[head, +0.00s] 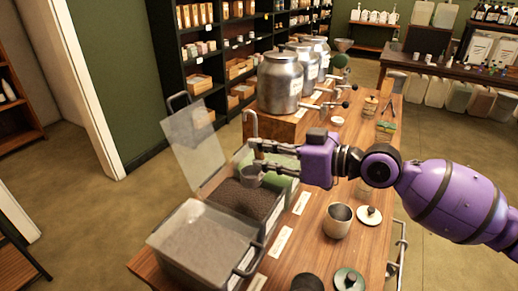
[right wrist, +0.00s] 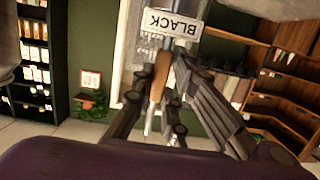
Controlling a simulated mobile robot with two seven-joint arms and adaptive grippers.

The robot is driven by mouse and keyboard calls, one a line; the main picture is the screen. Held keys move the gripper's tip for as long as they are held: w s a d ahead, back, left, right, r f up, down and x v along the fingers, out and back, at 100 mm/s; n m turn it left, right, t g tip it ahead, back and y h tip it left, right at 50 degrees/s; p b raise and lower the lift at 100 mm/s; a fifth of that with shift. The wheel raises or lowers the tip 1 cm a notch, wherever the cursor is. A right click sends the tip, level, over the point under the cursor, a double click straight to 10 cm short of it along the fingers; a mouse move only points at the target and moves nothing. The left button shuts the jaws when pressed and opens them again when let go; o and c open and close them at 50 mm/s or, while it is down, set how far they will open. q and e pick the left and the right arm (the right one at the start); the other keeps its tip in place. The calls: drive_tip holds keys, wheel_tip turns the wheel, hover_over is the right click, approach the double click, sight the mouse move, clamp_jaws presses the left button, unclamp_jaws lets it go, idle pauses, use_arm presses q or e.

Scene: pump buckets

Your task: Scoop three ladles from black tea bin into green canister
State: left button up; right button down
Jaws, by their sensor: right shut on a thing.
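The black tea bin (head: 246,203) stands open on the wooden counter, with dark loose tea inside and its clear lid (head: 192,143) raised. My right gripper (head: 257,155) is shut on the ladle's handle above this bin. The ladle's metal cup (head: 251,177) hangs over the tea; I cannot tell what it holds. In the right wrist view the fingers close around the wooden handle (right wrist: 158,82), with a BLACK label (right wrist: 172,23) beyond. A dark canister (head: 307,283) is cut off at the bottom edge beside a green lid (head: 348,280); its body colour is unclear. My left gripper is not in view.
A grey bin (head: 178,258) stands in front of the tea bin, and a green one (head: 283,184) behind. Metal urns (head: 281,83) line the back.

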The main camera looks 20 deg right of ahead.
drive_tip(key=shift+f, duration=0.45)
use_arm(q)
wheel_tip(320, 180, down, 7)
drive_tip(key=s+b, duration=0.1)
drive_tip(key=b, duration=0.6)
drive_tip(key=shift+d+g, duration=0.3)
use_arm(e)
wheel_tip(320, 180, down, 10)
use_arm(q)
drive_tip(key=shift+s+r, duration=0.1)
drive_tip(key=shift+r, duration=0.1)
use_arm(e)
drive_tip(key=shift+r, duration=0.1)
use_arm(q)
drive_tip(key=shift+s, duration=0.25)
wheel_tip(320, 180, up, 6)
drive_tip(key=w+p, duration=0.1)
drive_tip(key=p, duration=0.5)
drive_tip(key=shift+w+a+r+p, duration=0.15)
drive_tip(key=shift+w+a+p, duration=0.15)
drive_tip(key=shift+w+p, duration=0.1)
use_arm(e)
wheel_tip(320, 180, up, 11)
